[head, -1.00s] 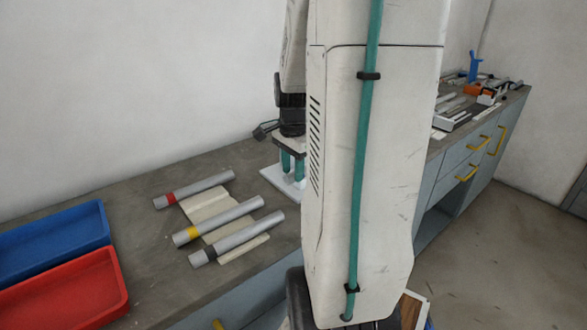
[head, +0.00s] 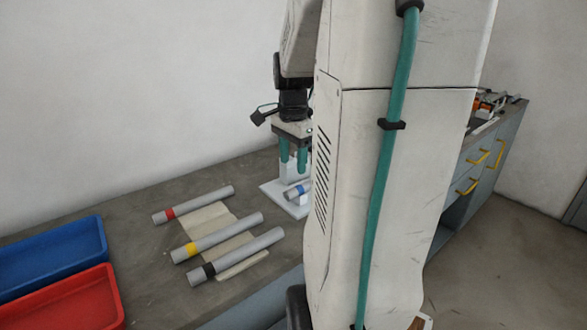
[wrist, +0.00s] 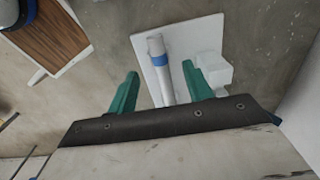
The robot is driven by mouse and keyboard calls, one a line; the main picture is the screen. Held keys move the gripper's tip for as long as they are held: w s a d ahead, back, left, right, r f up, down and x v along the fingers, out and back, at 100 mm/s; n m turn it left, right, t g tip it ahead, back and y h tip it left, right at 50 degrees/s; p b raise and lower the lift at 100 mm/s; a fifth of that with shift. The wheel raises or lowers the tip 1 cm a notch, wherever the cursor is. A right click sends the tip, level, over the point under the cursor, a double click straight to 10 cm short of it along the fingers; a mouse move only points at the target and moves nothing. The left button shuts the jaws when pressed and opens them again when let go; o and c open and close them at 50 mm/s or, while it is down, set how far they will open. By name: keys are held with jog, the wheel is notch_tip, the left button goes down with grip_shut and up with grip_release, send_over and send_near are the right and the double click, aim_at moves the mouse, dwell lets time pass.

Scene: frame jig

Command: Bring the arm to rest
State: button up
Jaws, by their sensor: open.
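My gripper (head: 293,162) hangs fingers down over the white jig (head: 276,194) on the bench, its two green fingers apart. A grey tube with a blue band (head: 297,191) lies in the jig below the fingers. In the wrist view the fingers (wrist: 160,84) stand on either side of the blue-banded tube (wrist: 155,50), with nothing gripped between them. The white jig plate (wrist: 184,38) and a white block (wrist: 213,68) show beside the tube. My large arm link hides the right part of the jig in the head view.
Three grey tubes with red (head: 170,213), yellow (head: 192,249) and black (head: 209,269) bands rest on a pale holder (head: 213,219). Blue (head: 50,257) and red (head: 65,302) trays are at left. Tools (head: 488,105) lie on the far bench end, partly hidden.

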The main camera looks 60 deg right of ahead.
dwell(0.7)
jog(key=shift+a+n, duration=0.1)
jog(key=shift+n, duration=0.5)
jog(key=s+a+r+n, duration=0.1)
jog(key=s+a+n, duration=0.1)
jog(key=a+n, duration=0.4)
jog(key=s+a+r+n, duration=0.1)
jog(key=s+a+n, duration=0.2)
jog(key=a+n, duration=0.4)
jog(key=s+a+n+t, duration=0.1)
jog(key=s+a+n, duration=0.2)
jog(key=a+n, duration=0.4)
jog(key=a, duration=0.9)
jog(key=shift+r, duration=0.4)
jog(key=shift+s, duration=0.1)
jog(key=c, duration=0.3)
jog(key=shift+s+d, duration=0.1)
